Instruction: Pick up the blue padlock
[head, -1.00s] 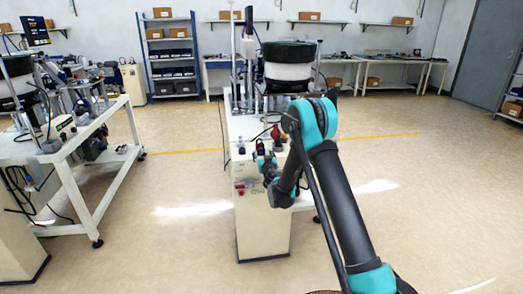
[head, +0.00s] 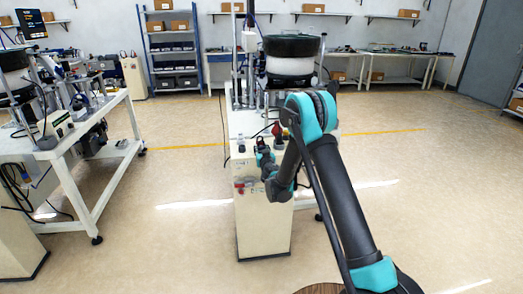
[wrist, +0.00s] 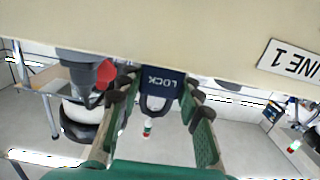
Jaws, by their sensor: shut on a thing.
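The blue padlock (wrist: 162,80) shows in the wrist view with the word LOCK upside down on its dark blue body. Its dark shackle (wrist: 145,108) points down in that picture. My gripper (wrist: 160,86) has a finger on each side of the padlock body and is shut on it. In the head view my gripper (head: 263,158) is at the front end of the cream bench, and the padlock cannot be made out there.
The cream bench (head: 262,226) carries a bowl feeder (head: 290,68) behind my arm. A red-topped part (head: 278,130) stands close to my gripper. Another white-framed bench (head: 75,192) is at left. Open floor (head: 430,180) lies at right.

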